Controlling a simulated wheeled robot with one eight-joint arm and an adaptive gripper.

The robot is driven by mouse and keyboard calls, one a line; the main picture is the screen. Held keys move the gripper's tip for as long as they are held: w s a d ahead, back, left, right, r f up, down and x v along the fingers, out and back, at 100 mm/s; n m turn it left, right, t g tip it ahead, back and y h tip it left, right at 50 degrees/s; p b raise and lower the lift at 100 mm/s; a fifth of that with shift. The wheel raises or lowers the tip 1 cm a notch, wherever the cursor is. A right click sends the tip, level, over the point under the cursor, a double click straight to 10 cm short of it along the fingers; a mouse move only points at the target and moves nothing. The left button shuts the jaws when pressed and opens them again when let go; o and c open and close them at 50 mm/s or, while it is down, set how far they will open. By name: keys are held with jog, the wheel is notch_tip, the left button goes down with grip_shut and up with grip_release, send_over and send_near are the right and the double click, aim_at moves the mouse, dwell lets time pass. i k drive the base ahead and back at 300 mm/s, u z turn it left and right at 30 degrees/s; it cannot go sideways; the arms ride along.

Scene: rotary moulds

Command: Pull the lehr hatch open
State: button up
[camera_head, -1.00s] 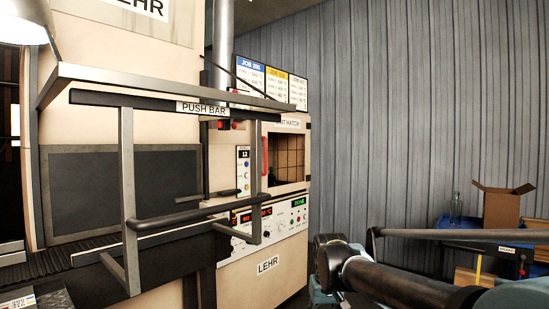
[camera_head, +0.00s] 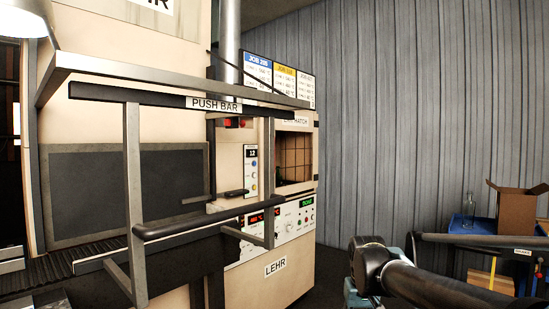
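The lehr (camera_head: 268,290) is a large cream machine at left and centre. Its hatch area (camera_head: 294,158) is on the right part, under a partly covered label (camera_head: 295,121) ending in "HATCH". A dark-framed square there shows a brown grid and a dark bottle-like shape. I cannot tell whether a clear door covers it. The hatch's red handle is not visible now; a grey post of the push-bar frame (camera_head: 269,185) stands in front of that edge. My arm shows at lower right, well apart from the hatch, but my gripper's fingers are not in view.
The push bar (camera_head: 190,220) and its frame stand in front of the lehr, between me and the hatch. A control panel (camera_head: 290,218) lies below the hatch. A blue table (camera_head: 485,226) with a cardboard box (camera_head: 517,212) and a clear bottle (camera_head: 469,212) stands at right.

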aim_at(304, 122)
jog(key=i, duration=0.9)
